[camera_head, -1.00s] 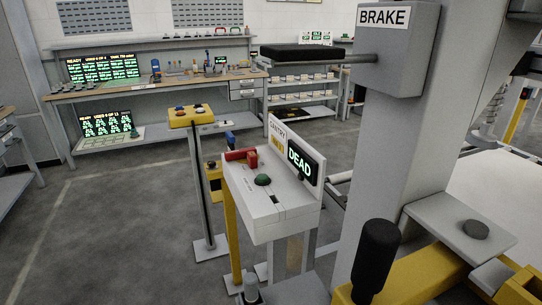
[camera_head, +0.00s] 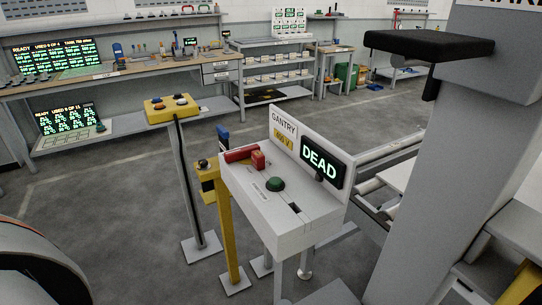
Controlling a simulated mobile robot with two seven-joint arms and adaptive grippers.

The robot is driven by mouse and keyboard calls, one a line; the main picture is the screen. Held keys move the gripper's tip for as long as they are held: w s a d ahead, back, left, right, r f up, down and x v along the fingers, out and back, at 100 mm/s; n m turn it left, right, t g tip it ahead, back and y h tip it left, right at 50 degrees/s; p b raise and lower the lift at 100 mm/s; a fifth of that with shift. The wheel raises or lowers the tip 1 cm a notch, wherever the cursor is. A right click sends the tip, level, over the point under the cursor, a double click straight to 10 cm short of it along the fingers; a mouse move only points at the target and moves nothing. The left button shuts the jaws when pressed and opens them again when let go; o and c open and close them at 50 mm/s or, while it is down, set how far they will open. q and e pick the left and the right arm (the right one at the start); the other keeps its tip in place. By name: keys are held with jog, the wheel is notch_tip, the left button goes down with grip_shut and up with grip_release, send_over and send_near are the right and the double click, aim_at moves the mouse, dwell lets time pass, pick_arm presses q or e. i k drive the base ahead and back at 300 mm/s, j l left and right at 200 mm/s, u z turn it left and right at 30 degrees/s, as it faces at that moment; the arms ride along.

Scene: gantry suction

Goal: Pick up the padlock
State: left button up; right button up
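I cannot make out a padlock for certain. A red handle (camera_head: 240,154) and a small red block (camera_head: 258,160) sit on the white gantry control box (camera_head: 267,208); I cannot tell whether the block is a padlock. The box also has a green button (camera_head: 275,184) and a black display (camera_head: 321,163) reading DEAD. Small coloured items (camera_head: 143,15) on the back shelf are too small to identify. Neither gripper is in view. A white, black and orange rounded part at the lower left seems to be my arm.
A yellow post (camera_head: 228,235) stands just left of the box. A yellow button box (camera_head: 172,108) stands on a grey post further left. A large grey column (camera_head: 430,170) with a black pad (camera_head: 412,46) blocks the right. Open floor (camera_head: 110,220) lies left, before the workbench (camera_head: 130,72).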

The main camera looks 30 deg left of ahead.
aim_at(259, 158)
jog(key=j+z, duration=0.4)
jog(key=j, duration=0.2)
jog(key=j+z, duration=0.4)
jog(key=j, duration=0.2)
jog(key=k+j+z, duration=0.15)
jog(key=j+z, duration=0.25)
jog(key=j, duration=0.2)
jog(key=k+j+z, duration=0.2)
jog(key=j, duration=0.25)
jog(key=k+j+z, duration=0.2)
jog(key=j, duration=0.2)
